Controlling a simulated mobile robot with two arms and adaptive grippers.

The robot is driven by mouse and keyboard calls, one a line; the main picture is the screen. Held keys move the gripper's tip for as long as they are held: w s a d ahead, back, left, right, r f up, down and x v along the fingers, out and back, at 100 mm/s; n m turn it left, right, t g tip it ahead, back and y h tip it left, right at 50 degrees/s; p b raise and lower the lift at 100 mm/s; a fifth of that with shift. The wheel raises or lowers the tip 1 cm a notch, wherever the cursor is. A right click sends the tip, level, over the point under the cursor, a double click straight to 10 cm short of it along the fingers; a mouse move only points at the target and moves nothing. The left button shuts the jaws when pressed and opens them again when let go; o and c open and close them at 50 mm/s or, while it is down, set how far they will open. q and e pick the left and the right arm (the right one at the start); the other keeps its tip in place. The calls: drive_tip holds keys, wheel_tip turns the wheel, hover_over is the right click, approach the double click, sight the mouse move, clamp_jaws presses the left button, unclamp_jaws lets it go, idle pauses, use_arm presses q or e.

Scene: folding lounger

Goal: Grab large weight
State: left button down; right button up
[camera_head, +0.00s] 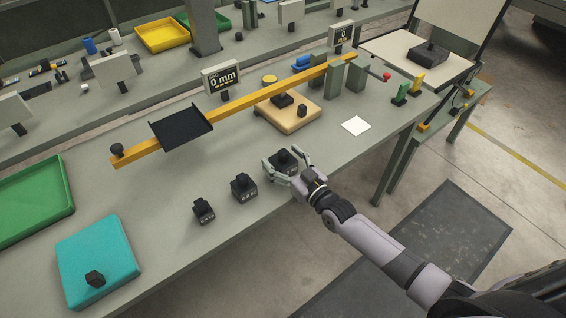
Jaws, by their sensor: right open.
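Three dark weights with pale markings stand in a slanting row on the grey bench. The large weight (284,160) is at the right end of the row, the middle one (243,187) is left of it, and the small one (204,210) is farthest left. My right gripper (286,166) is open at the large weight, with one finger on its left side and one on its right. The fingers hide part of its lower front. I cannot tell whether they touch it. My left gripper is not in view.
A yellow beam (240,102) with a black tray (181,127) spans the bench behind the weights. A wooden board (290,122) holds dark blocks. A teal pad (98,255) with a dark block and a green tray (35,203) lie left. A white card (356,126) lies right.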

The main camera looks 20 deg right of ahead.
clamp_jaws()
idle(1.0)
drive_tip(key=shift+w+r, duration=0.1)
drive_tip(key=shift+r, duration=0.15)
